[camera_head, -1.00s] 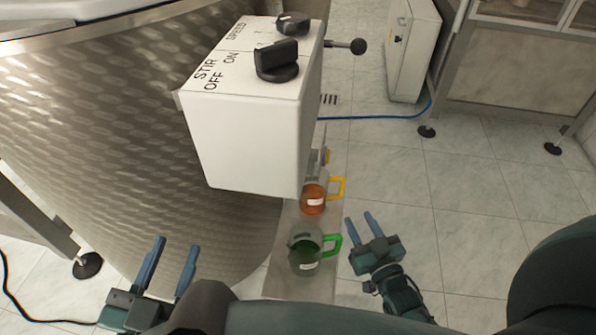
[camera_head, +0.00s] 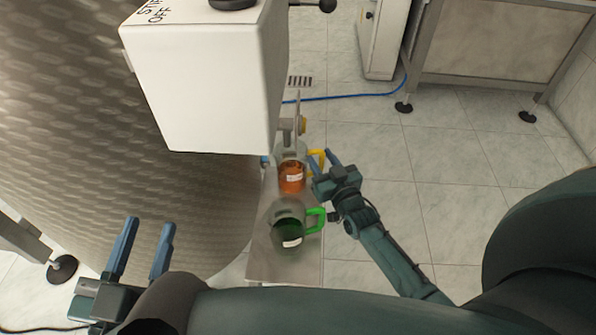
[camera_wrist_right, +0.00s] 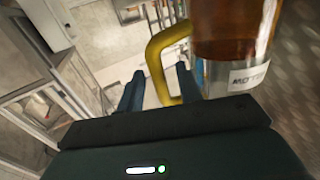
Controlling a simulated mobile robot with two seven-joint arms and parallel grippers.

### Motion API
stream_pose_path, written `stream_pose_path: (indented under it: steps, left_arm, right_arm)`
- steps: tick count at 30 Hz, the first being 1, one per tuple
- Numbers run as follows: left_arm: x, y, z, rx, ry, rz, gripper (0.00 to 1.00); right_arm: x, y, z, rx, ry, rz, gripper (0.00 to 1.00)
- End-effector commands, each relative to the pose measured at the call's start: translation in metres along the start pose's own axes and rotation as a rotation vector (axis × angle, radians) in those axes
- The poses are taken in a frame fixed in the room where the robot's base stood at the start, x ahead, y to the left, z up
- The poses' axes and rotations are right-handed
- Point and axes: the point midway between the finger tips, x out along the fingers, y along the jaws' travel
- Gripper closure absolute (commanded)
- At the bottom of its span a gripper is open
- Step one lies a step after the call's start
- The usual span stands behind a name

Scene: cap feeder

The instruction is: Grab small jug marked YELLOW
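The small jug with a yellow handle holds orange-brown liquid (camera_head: 291,180) and stands on a narrow shelf (camera_head: 285,271) beside the big metal vessel. In the right wrist view the jug (camera_wrist_right: 228,35) fills the upper right, its white label upside down and partly cut off. My right gripper (camera_head: 322,156) is open at the yellow handle. In the wrist view the handle (camera_wrist_right: 156,62) shows between the two fingers; I cannot tell whether they touch it. My left gripper (camera_head: 146,222) is open and empty at lower left, away from the jugs.
A green-handled jug with dark green liquid (camera_head: 287,228) stands nearer me on the same shelf. A white control box (camera_head: 205,90) overhangs the shelf from the vessel (camera_head: 90,140). Another fitting (camera_head: 300,126) sits behind the yellow-handled jug.

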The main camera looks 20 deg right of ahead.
Motion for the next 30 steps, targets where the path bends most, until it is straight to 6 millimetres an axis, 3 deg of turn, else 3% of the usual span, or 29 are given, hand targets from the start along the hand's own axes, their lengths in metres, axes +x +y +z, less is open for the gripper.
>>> stream_pose_path:
  steps: [8,21,30]
  left_arm:
    - [0.0019,-0.0007,-0.0063,0.002,0.016,0.002,0.64]
    - [0.0008,0.0002,-0.0021,0.002,0.006,0.004,0.64]
    - [0.0005,0.0004,-0.0006,0.002,0.003,0.004,0.64]
  right_arm:
    - [0.0022,-0.0003,-0.0005,0.001,0.000,0.000,0.66]
    - [0.0019,-0.0003,-0.0004,0.001,0.000,0.000,1.00]
    - [0.0023,-0.0003,-0.0016,0.002,0.003,0.000,1.00]
